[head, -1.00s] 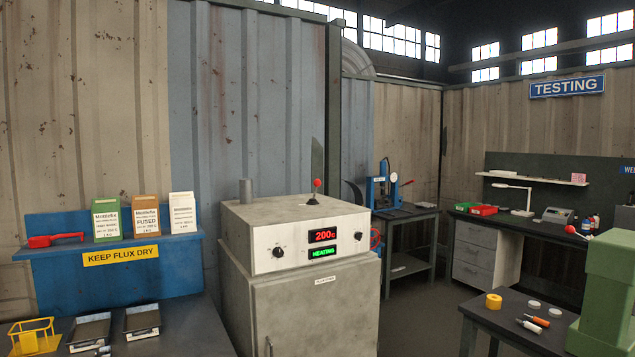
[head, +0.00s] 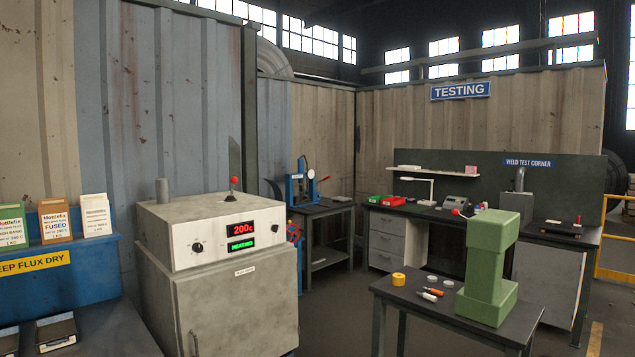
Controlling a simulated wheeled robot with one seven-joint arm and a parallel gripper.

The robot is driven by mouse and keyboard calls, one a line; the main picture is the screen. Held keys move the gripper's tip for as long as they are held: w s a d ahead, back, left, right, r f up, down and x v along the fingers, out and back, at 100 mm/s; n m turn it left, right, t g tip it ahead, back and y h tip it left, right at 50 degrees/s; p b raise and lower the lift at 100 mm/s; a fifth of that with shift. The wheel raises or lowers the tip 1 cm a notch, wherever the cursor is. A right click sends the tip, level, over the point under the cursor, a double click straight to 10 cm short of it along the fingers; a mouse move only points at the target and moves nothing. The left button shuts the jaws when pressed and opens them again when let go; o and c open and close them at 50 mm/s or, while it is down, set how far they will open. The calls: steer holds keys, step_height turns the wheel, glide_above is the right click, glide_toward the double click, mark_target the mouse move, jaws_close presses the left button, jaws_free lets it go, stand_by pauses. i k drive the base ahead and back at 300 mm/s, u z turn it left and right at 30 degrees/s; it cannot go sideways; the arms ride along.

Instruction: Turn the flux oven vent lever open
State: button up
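The flux oven (head: 220,272) is a pale grey box on the left of the head view, with its door closed. Its front panel shows a red 200C readout and a green HEATING readout (head: 241,244), with a black knob on each side. A short lever with a red knob (head: 233,181) stands about upright on top of the oven. A grey stub pipe (head: 162,191) rises from the top's left part. My gripper is not in view.
A blue shelf (head: 75,272) with flux boxes stands left of the oven. A dark table (head: 455,302) with a green machine (head: 490,268) stands at right front. Benches line the back under the TESTING sign (head: 460,91). Floor is open between oven and front table.

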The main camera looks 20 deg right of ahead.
mark_target(234, 180)
steer(key=z, duration=0.6)
steer(key=i, duration=1.8)
steer(key=u, duration=1.2)
steer(key=i, duration=0.75)
steer(key=u, duration=0.75)
